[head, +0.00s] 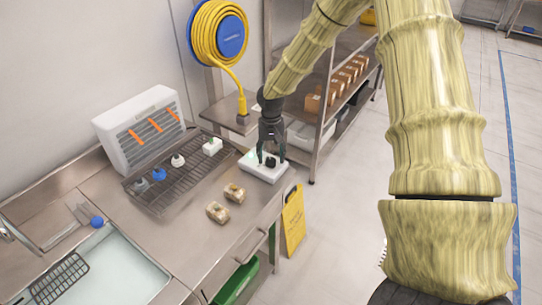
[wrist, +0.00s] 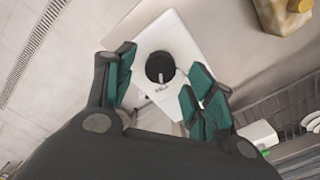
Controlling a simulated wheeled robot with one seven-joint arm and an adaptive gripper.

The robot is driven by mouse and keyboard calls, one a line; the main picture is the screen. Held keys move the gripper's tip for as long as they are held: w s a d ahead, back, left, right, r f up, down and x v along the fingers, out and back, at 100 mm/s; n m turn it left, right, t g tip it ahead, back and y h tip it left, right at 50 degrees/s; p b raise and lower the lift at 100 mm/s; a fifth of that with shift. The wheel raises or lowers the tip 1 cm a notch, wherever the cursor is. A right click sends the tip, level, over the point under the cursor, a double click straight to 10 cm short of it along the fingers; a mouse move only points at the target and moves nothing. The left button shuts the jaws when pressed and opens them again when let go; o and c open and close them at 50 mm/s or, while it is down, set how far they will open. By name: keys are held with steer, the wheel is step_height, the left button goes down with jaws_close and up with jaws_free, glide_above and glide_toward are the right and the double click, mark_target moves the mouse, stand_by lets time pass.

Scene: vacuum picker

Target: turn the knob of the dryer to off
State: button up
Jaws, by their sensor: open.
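A white control box (head: 256,172) lies on the right end of the steel counter, with a round black knob on top. In the wrist view the black knob (wrist: 160,67) has a short white pointer mark pointing toward the picture's bottom; small dark lettering beside it is too small to read. My gripper (head: 269,157) hangs over the box, pointing down. Its green-padded fingers (wrist: 163,85) are open, one on each side of the knob, with visible gaps. Whether the fingertips are level with the knob I cannot tell. A white louvred unit (head: 120,147) with orange streamers stands at the wall.
A wire rack (head: 154,201) holding several small bottle-like items lies left of the box. Two brownish packs (head: 217,212) lie on the counter nearby. A yellow hose reel (head: 200,45), a shelf with boxes (head: 316,103) and a yellow sign (head: 293,222) surround the counter.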

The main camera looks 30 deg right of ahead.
steer(key=shift+f, duration=1.05)
steer(key=c, duration=1)
